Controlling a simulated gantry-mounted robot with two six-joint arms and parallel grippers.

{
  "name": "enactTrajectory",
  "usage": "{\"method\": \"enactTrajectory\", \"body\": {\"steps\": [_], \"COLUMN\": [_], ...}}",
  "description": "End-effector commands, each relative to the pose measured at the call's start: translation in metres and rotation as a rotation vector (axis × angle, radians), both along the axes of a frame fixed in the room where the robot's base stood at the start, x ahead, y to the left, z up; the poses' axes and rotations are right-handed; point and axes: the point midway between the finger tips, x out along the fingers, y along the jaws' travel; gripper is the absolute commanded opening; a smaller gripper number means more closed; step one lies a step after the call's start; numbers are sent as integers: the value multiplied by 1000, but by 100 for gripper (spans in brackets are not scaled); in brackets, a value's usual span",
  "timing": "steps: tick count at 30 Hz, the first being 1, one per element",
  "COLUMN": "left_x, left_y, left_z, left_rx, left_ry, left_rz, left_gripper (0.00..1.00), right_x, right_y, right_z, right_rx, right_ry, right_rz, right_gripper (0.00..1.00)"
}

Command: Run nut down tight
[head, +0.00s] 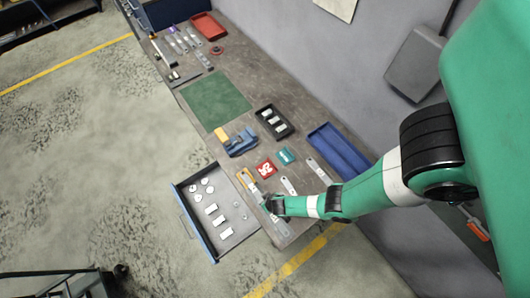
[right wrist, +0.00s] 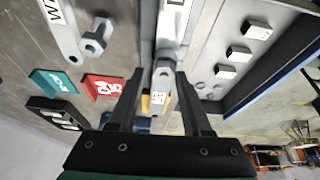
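My right gripper (head: 272,205) comes in from the right over the bench's front edge. In the right wrist view its two dark fingers (right wrist: 160,78) are apart, one on each side of a grey metal fitting (right wrist: 164,68) at the end of a galvanized bracket (right wrist: 171,28). I cannot tell whether a finger touches it, or which part is the nut. A small white label (right wrist: 158,98) shows between the fingers. My left gripper is not in view.
An open drawer (head: 183,210) with white boxes and discs juts out beside the gripper. Red (head: 265,170) and teal (head: 285,156) cards, a blue tray (head: 340,152), a black bin (head: 262,112) and a blue vise (head: 238,144) are on the bench. The green mat (head: 217,100) is clear.

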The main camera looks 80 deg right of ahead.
Motion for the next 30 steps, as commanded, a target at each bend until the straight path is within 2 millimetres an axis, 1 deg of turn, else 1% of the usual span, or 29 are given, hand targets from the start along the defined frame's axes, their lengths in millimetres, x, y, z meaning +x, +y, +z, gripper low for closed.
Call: {"method": "enactTrajectory", "body": {"steps": [6, 15, 25, 30], "left_x": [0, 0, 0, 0], "left_y": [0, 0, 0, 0], "left_z": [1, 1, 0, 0], "left_rx": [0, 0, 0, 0], "left_ry": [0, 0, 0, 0], "left_rz": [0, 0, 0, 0], "left_gripper": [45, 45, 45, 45], "right_x": [0, -1, 0, 0], "right_y": [-1, 0, -1, 0], "right_z": [0, 0, 0, 0], "right_rx": [0, 2, 1, -1], "right_ry": [-2, 0, 1, -1], "right_rz": [135, 290, 441, 485], "right_gripper": [49, 49, 49, 49]}}
